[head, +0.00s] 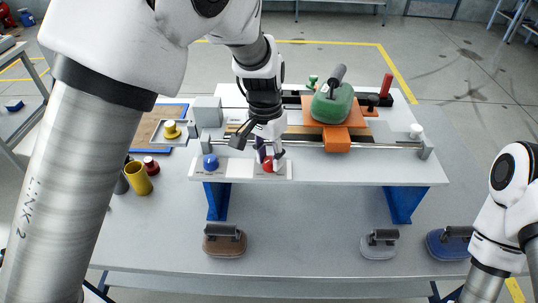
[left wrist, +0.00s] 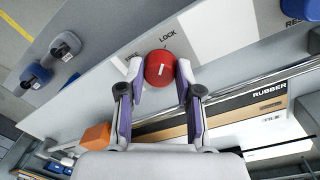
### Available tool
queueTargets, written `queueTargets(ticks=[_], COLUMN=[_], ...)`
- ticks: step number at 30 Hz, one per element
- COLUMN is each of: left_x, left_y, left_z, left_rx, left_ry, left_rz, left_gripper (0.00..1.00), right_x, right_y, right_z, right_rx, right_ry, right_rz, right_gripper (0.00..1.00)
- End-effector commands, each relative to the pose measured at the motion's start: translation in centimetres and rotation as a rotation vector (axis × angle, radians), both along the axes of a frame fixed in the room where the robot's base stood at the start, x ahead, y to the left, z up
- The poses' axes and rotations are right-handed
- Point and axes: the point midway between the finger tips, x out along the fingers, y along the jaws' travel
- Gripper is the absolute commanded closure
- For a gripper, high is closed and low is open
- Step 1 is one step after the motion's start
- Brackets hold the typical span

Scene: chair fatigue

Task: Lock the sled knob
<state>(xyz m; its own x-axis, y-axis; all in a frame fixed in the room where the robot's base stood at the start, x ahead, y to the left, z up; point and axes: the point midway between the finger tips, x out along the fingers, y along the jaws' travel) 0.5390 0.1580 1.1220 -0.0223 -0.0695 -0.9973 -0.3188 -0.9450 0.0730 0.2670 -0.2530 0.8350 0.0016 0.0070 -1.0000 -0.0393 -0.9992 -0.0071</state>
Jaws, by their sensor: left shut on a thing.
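The red sled knob (head: 268,166) sits on a white label panel at the front of the raised bench. In the left wrist view the knob (left wrist: 160,62) has a short white mark, slightly tilted and pointing roughly toward the printed word LOCK. Another word left of it is partly hidden. My left gripper (head: 269,161) reaches down onto the knob; its fingertips (left wrist: 160,70) are closed on the knob's two sides. The orange sled (head: 337,140) carries a green handled block (head: 332,104) on the rail. My right arm shows at the right; its gripper is out of view.
A blue knob (head: 210,161) is left of the red one. A yellow cup (head: 138,178) stands at the left. Several handled pads, including a brown one (head: 224,241) and a grey one (head: 378,244), lie on the lower tabletop. The tabletop between those two pads is clear.

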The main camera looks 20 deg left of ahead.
Motion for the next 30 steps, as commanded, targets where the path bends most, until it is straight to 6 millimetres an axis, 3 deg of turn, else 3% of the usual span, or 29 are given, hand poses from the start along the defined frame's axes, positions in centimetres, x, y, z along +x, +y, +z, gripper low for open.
queueTargets(ticks=[2,3,5,17,30], left_x=[-0.1,-0.1,-0.1,0.0,0.4], left_y=[0.0,0.0,0.0,0.0,0.7], left_z=[-0.3,-0.3,-0.2,0.6,10.4], left_rx=[0.001,0.001,0.001,0.000,0.000], left_ry=[0.006,0.006,0.005,0.000,-0.001], left_rz=[0.000,0.000,0.000,0.000,0.000], left_gripper=[1.00,0.62,0.41,0.40,0.40], right_x=[0.0,0.0,0.0,0.0,0.0], right_y=[0.0,0.0,0.0,0.0,0.0], right_z=[-0.1,-0.1,-0.1,0.0,0.0], right_rx=[0.000,0.000,0.000,0.000,0.000], right_ry=[0.000,0.000,0.000,0.000,0.000], right_rz=[0.000,0.000,0.000,0.000,0.000], right_gripper=[0.60,0.60,0.60,0.60,0.60])
